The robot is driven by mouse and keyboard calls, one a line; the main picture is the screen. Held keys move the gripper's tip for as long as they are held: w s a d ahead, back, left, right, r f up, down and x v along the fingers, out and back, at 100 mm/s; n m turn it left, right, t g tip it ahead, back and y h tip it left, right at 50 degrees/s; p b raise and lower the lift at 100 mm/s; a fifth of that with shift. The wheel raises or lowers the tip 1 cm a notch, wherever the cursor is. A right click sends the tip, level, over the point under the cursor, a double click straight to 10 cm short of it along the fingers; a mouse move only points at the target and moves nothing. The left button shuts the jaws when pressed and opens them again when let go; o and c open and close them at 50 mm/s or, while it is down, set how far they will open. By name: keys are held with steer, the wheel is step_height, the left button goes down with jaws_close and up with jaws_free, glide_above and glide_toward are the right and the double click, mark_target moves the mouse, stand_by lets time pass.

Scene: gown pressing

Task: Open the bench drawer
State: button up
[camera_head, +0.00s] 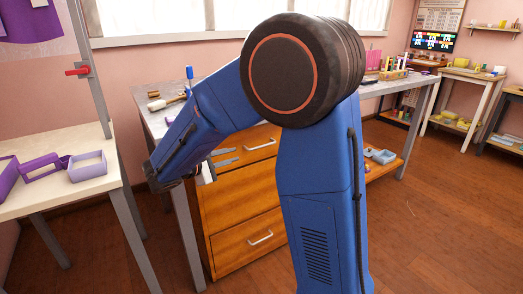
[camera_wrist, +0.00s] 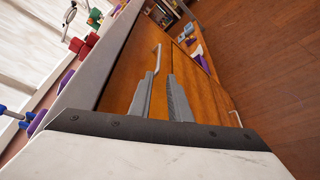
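The wooden bench drawers stand under a grey-topped bench. The top drawer (camera_head: 258,157) looks shut, and its pale bar handle (camera_head: 262,145) is in view. In the wrist view the handle (camera_wrist: 157,58) lies just beyond my fingertips, roughly in line with the gap between them. My gripper (camera_head: 237,153) is in front of the drawer's left part, to the left of the handle, with a small gap to it. In the wrist view my gripper (camera_wrist: 160,77) has its two grey fingers apart with nothing between them. My blue arm hides the drawers' right side.
A lower drawer (camera_head: 247,245) with its own handle (camera_head: 260,238) looks shut. The bench top (camera_head: 155,118) holds tools and bottles. A pale table (camera_head: 95,190) with purple trays stands at the left. Wooden floor (camera_head: 430,230) is clear at the right.

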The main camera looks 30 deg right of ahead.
mark_target(257, 148)
steer(key=x, duration=1.7)
steer(key=shift+w, duration=0.2)
jaws_close()
